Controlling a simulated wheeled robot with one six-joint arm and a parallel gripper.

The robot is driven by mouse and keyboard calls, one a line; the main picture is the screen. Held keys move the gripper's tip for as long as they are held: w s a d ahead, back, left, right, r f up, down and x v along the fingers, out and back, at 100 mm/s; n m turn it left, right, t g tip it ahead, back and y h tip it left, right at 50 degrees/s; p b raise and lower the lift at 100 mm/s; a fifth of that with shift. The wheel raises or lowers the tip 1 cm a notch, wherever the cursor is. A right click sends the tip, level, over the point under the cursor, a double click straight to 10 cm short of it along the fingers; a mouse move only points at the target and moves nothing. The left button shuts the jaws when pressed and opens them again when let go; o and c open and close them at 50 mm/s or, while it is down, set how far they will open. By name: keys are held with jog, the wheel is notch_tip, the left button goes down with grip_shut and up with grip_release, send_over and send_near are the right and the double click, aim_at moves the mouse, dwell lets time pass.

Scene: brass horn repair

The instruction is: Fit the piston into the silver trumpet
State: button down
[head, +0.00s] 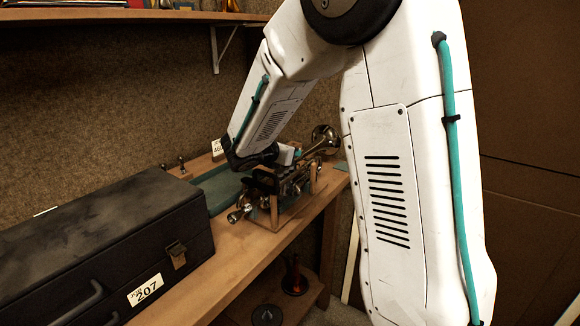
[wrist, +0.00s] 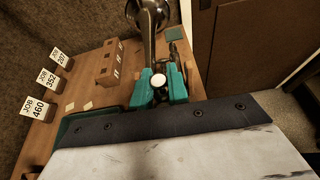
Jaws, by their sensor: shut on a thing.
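The silver trumpet (head: 297,184) lies in a wooden stand on the bench, its bell (head: 324,138) toward the back right. In the wrist view its bell and tubing (wrist: 147,20) show beyond my gripper. My gripper (wrist: 165,84) has teal fingers closed around a small part with a round white top (wrist: 169,76), which looks like the piston. In the head view my gripper (head: 287,156) is right over the trumpet's valve section. The lower part of the piston is hidden, so I cannot tell whether it is inside a valve casing.
A black case (head: 110,240) tagged 207 fills the bench's left front. A teal tray (head: 218,190) lies behind the trumpet. Job cards (wrist: 47,78) and a wooden block with holes (wrist: 108,62) stand in the wrist view. A shelf (head: 130,15) hangs above.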

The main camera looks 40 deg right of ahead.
jog(key=shift+f, duration=0.4)
dwell(1.0)
jog(key=c, duration=1.3)
grip_release()
jog(key=r, duration=0.4)
jog(key=shift+s+a, duration=0.15)
jog(key=shift+s, duration=0.25)
jog(key=s+a, duration=0.1)
jog(key=s, duration=0.4)
jog(key=s+a+r, duration=0.1)
jog(key=s, duration=0.3)
jog(key=s+a, duration=0.2)
jog(key=s, duration=0.3)
jog(key=shift+s+r, duration=0.15)
jog(key=shift+s, duration=0.15)
